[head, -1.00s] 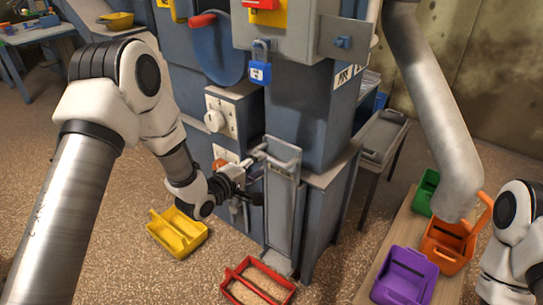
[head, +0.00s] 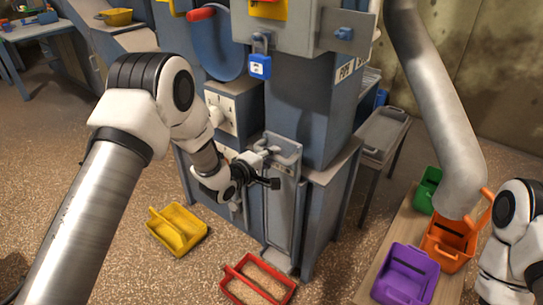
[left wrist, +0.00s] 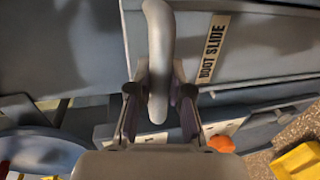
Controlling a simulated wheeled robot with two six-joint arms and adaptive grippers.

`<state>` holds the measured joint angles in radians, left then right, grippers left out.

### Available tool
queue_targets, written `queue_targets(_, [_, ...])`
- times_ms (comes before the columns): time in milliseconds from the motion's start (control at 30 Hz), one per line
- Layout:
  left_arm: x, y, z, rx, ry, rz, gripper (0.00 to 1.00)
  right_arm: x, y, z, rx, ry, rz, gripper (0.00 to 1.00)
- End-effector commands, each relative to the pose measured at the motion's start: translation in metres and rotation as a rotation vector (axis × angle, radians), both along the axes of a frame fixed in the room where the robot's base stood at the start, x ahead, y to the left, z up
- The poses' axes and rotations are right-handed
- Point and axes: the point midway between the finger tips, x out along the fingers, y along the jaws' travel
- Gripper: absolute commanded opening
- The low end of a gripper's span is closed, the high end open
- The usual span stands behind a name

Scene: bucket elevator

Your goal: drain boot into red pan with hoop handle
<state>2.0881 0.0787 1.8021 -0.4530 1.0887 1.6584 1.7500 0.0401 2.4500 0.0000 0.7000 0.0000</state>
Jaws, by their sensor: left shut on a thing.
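The boot slide (head: 281,215) is a tall grey plate on the front of the blue-grey elevator boot, with a bar handle (head: 286,154) near its top. The left wrist view shows the curved grey handle (left wrist: 157,50) between the fingers, beside a "BOOT SLIDE" label (left wrist: 213,47). My left gripper (head: 264,170) is shut on this handle; its fingertips also show in the wrist view (left wrist: 158,95). The red pan with hoop handle (head: 285,301) is on the floor below the slide; its inside looks grainy and tan, like the floor. My right gripper is out of view.
A yellow pan (head: 178,230) is on the floor left of the slide. Purple (head: 405,275), orange (head: 448,246) and green (head: 426,190) bins stand on a board at right, under a grey spout (head: 440,130). A blue padlock (head: 260,65) hangs above the slide.

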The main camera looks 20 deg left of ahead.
Motion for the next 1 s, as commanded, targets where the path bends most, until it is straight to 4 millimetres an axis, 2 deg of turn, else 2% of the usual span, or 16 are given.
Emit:
queue_targets(67, [0.0,0.0,-0.01,0.001,0.002,0.0,0.0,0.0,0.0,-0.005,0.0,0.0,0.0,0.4])
queue_targets(300, [-0.001,0.0,-0.064,0.001,0.005,0.0,0.0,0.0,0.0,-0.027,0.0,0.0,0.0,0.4])
queue_targets(400, [0.0,0.0,-0.078,0.0,0.003,-0.001,0.0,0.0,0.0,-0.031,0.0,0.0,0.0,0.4])
queue_targets(767, [-0.001,0.0,-0.083,0.001,0.007,-0.001,0.0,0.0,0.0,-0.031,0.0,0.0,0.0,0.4])
queue_targets(800, [-0.001,0.0,-0.083,0.001,0.007,-0.001,0.33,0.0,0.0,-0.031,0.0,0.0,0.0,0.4])
queue_targets(833, [-0.001,0.0,-0.083,0.001,0.007,-0.001,0.44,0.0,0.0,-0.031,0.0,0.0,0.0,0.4])
queue_targets(1000, [-0.001,0.0,-0.082,0.001,0.004,0.0,0.45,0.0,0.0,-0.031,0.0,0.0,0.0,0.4])
